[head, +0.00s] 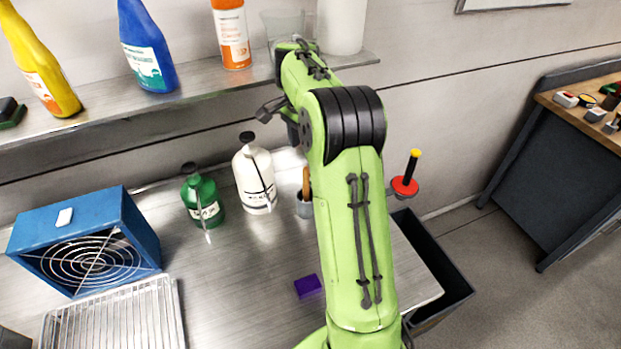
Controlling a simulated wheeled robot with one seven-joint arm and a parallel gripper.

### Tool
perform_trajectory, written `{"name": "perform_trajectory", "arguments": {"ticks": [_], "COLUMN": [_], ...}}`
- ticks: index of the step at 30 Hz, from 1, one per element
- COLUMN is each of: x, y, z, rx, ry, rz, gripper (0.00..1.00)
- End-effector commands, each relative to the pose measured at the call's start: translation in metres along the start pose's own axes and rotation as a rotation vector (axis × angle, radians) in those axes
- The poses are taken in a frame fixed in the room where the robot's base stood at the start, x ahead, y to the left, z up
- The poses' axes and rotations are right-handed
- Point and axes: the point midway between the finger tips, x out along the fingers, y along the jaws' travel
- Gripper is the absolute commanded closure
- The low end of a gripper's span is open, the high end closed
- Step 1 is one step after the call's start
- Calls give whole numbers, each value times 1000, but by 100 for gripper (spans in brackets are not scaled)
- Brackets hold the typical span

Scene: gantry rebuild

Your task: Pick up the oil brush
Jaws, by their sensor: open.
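A brown handle (306,183), which may be the oil brush, stands upright in a small grey cup (304,207) on the metal counter. The cup is just left of my green arm and partly covered by it. The brush's lower end is hidden in the cup. My arm rises across the middle of the head view and bends away toward the shelf. A dark part of my wrist shows at the left of the bend. My gripper's fingers are hidden behind the arm, so their place relative to the brush cannot be seen.
White (255,178) and green (203,197) bottles stand left of the cup. A purple block (308,286) lies in front. A blue fan box (88,240) and wire rack (115,318) are at left. A shelf (190,95) with bottles overhangs the back. A dark bin (445,270) is at right.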

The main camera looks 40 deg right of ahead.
Motion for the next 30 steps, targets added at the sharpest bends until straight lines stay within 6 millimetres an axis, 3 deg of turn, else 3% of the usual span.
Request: {"name": "perform_trajectory", "arguments": {"ticks": [4,10,22,30], "x": [20,64,126,135], "y": [-5,-3,-4,-4], "z": [-14,-12,-11,-11], "rx": [86,84,81,80], "ry": [-26,-28,-26,-24], "rz": [13,16,14,11], "gripper": [49,49,49,49]}}
